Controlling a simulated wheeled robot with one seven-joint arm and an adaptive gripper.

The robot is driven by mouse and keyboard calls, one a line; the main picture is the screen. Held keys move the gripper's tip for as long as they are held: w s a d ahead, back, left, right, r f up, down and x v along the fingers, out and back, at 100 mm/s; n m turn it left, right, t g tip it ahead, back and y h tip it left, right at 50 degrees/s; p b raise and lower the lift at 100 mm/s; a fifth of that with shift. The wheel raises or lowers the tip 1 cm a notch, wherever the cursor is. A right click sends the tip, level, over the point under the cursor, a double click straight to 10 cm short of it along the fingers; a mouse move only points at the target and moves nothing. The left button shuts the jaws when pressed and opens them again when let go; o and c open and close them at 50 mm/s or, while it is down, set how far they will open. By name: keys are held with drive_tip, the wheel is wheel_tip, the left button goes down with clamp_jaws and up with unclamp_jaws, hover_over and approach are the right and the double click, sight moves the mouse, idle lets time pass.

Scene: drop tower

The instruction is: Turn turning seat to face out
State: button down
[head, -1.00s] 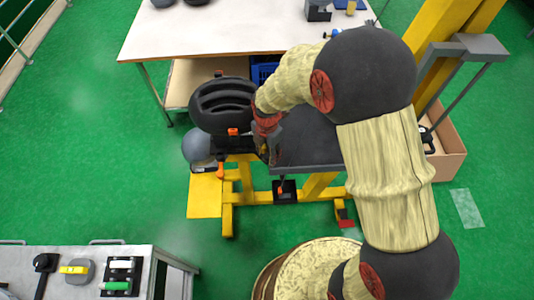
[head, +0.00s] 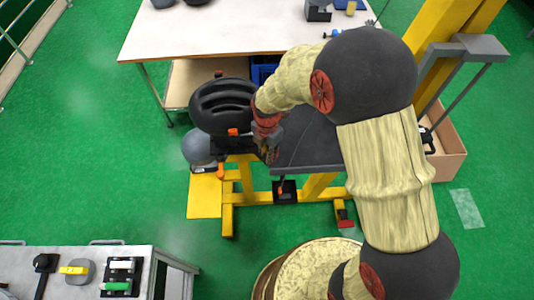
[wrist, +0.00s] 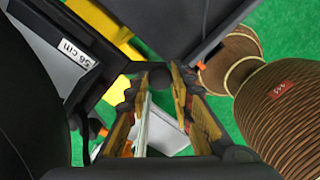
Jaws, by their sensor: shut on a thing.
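The turning seat appears to be the black holder (head: 222,146) under a black vented helmet (head: 224,104) on the yellow stand, with an orange clip on it. My gripper (head: 268,153) is at the right side of the holder, beside the dark plate. In the wrist view my gripper (wrist: 157,78) has a dark bar between its fingertips and is shut on it. This bar seems to belong to the seat; its join is hard to make out.
A dark grey plate (head: 310,145) lies right of my gripper, below my arm. A yellow column (head: 440,35) rises behind. A grey ball-like form (head: 197,147) sits left of the holder. A white table (head: 230,30) stands behind, a grey bench (head: 70,262) front left. Green floor is clear at left.

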drive_tip(key=shift+s+a, duration=0.1)
drive_tip(key=shift+a, duration=0.05)
idle(0.3)
drive_tip(key=shift+s+a+m+p, duration=0.5)
drive_tip(key=shift+s+a+m, duration=0.4)
drive_tip(key=shift+a+m, duration=0.45)
drive_tip(key=m+p, duration=0.2)
drive_tip(key=m, duration=0.4)
approach(220, 166)
drive_tip(key=shift+s+d+f, duration=1.65)
drive_tip(key=shift+d+f, duration=0.6)
drive_tip(key=shift+f, duration=0.4)
drive_tip(key=shift+w+a+m, duration=0.2)
drive_tip(key=shift+a+m, duration=0.4)
drive_tip(key=shift+a, duration=0.35)
drive_tip(key=shift+w+a+m, duration=0.15)
drive_tip(key=shift+a+m, duration=0.4)
drive_tip(key=shift+a, duration=0.4)
drive_tip(key=w+a+m, duration=0.6)
drive_tip(key=a+m, duration=0.1)
drive_tip(key=a, duration=0.2)
drive_tip(key=shift+w, duration=0.15)
drive_tip(key=shift+w+a, duration=0.1)
drive_tip(key=c, duration=1.5)
unclamp_jaws()
drive_tip(key=shift+c, duration=0.2)
